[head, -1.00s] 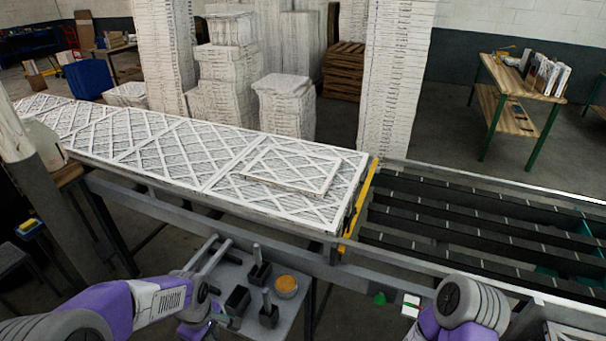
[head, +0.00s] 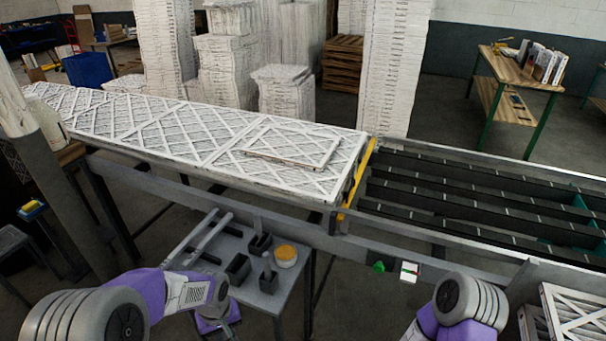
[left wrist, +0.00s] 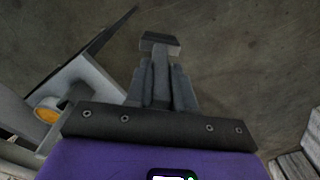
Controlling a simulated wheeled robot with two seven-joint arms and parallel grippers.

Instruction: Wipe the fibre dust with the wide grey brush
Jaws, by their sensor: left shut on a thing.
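My left gripper (left wrist: 160,85) is shut on a grey block-ended tool, which I take to be the wide grey brush (left wrist: 160,42). I cannot make out the fibre dust.
A small side table (head: 283,303) holds black cups, two with upright handles and one apparently empty (head: 238,268), and an orange-topped tin (head: 286,256). White filters (head: 180,135) lie along the conveyor, with a smaller framed one (head: 292,146) on top.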

